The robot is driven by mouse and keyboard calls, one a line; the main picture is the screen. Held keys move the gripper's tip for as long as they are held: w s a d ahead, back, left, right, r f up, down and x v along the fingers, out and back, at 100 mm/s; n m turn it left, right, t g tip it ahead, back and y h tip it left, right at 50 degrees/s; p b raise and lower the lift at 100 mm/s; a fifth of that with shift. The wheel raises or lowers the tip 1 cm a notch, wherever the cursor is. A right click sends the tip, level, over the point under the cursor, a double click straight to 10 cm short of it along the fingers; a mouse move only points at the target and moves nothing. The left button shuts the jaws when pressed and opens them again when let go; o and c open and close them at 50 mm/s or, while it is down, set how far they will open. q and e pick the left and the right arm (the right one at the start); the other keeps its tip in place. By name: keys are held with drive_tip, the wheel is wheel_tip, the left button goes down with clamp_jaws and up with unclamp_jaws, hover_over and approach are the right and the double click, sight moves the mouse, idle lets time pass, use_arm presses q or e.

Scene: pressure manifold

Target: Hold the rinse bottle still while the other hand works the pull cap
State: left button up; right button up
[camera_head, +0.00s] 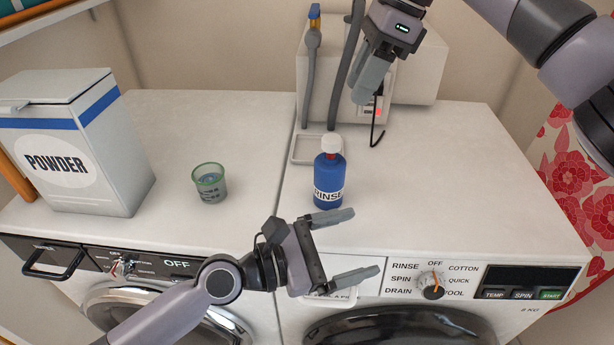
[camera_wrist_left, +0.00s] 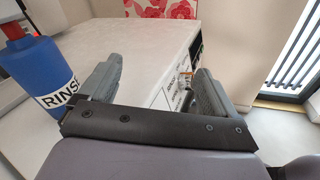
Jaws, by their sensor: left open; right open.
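The blue rinse bottle (camera_head: 328,178) stands upright on the right washing machine, near its left edge. Its white pull cap (camera_head: 331,144) sits on a red neck. My left gripper (camera_head: 362,244) is open and empty, in front of the bottle at the machine's front edge, apart from it. In the left wrist view the bottle (camera_wrist_left: 38,72) is at the left, outside the open fingers (camera_wrist_left: 155,90). My right gripper (camera_head: 368,82) hangs above and behind the bottle, pointing down, apart from it. Its fingers overlap in the head view, so their gap is hidden.
A powder box (camera_head: 75,140) and a green-tinted cup (camera_head: 210,183) stand on the left machine. Behind the bottle are a small tray (camera_head: 312,150), grey hoses (camera_head: 311,80) and a white box unit (camera_head: 415,65). The right machine's top is clear right of the bottle.

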use_arm(q)
drive_tip(key=w+a+r+t, duration=0.1)
drive_tip(key=w+r, duration=0.2)
drive_tip(key=r, duration=0.1)
drive_tip(key=w+a+r+n+t, duration=0.1)
drive_tip(key=w+r+t, duration=0.1)
drive_tip(key=w+r, duration=0.1)
drive_tip(key=w+a+r+n+t, duration=0.1)
drive_tip(key=w+r+t, duration=0.1)
drive_tip(key=r, duration=0.3)
drive_tip(key=shift+w+a+r, duration=0.1)
drive_tip(key=shift+w+r, duration=0.15)
drive_tip(key=shift+w, duration=0.3)
drive_tip(key=n+y, duration=0.3)
drive_tip(key=n, duration=0.2)
approach(338, 157)
drive_tip(key=x, duration=0.3)
drive_tip(key=shift+w+d+f+t, duration=0.2)
drive_tip(key=shift+w+d+t, duration=0.15)
drive_tip(key=shift+t, duration=0.05)
drive_tip(key=shift+x, duration=3.05)
